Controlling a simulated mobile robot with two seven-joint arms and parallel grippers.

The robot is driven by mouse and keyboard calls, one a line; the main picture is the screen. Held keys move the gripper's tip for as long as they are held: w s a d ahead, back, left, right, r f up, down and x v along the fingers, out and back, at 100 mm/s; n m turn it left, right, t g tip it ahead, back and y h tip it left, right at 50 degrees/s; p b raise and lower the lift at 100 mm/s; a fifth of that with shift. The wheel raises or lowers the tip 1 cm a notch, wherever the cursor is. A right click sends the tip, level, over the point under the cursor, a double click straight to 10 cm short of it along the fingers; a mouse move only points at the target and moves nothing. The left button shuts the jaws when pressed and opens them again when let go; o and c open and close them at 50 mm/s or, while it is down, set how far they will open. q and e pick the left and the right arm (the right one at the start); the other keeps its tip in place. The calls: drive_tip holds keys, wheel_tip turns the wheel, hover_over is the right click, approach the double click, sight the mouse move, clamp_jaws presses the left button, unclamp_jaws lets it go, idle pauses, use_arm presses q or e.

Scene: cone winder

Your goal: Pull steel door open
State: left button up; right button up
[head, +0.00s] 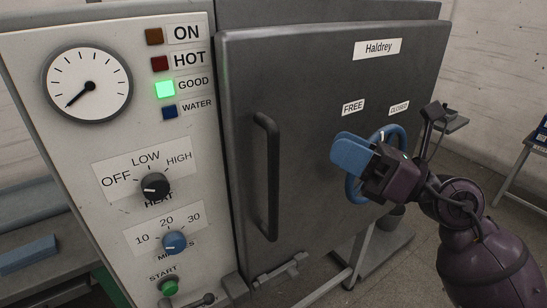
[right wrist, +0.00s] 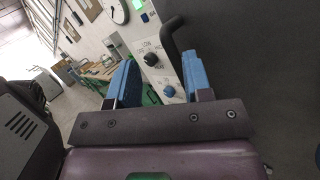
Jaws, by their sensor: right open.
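The dark grey steel door (head: 310,110) fills the middle of the head view and looks shut. Its black vertical bar handle (head: 265,175) is near its left edge; the handle also shows in the right wrist view (right wrist: 171,36), beyond my fingers. A blue handwheel (head: 394,134) sits on the door's right side below FREE and CLOSED labels, partly hidden by my gripper. My right gripper (head: 352,153) is open and empty in front of the wheel, its blue fingers pointing left toward the handle, which is clear of them. My left gripper is out of view.
A control panel (head: 75,150) with gauge, lamps and knobs stands left of the door; the green GOOD lamp (head: 165,89) is lit. A latch-like fitting (head: 281,268) is at the door's bottom. A table (head: 523,165) stands at the far right. Open floor shows at right.

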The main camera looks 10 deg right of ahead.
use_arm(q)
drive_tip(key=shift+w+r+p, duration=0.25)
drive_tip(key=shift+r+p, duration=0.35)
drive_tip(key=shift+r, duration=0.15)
use_arm(e)
drive_tip(key=w+a+f+n+g+h, duration=0.1)
drive_tip(key=w+a+f+n+h, duration=0.2)
drive_tip(key=a, duration=0.7)
drive_tip(key=shift+w+f+g, duration=0.3)
drive_tip(key=shift+w+f, duration=0.4)
drive_tip(key=shift+w, duration=0.3)
drive_tip(key=shift+a, duration=0.1)
drive_tip(key=shift+c, duration=0.4)
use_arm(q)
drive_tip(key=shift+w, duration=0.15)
use_arm(e)
clamp_jaws()
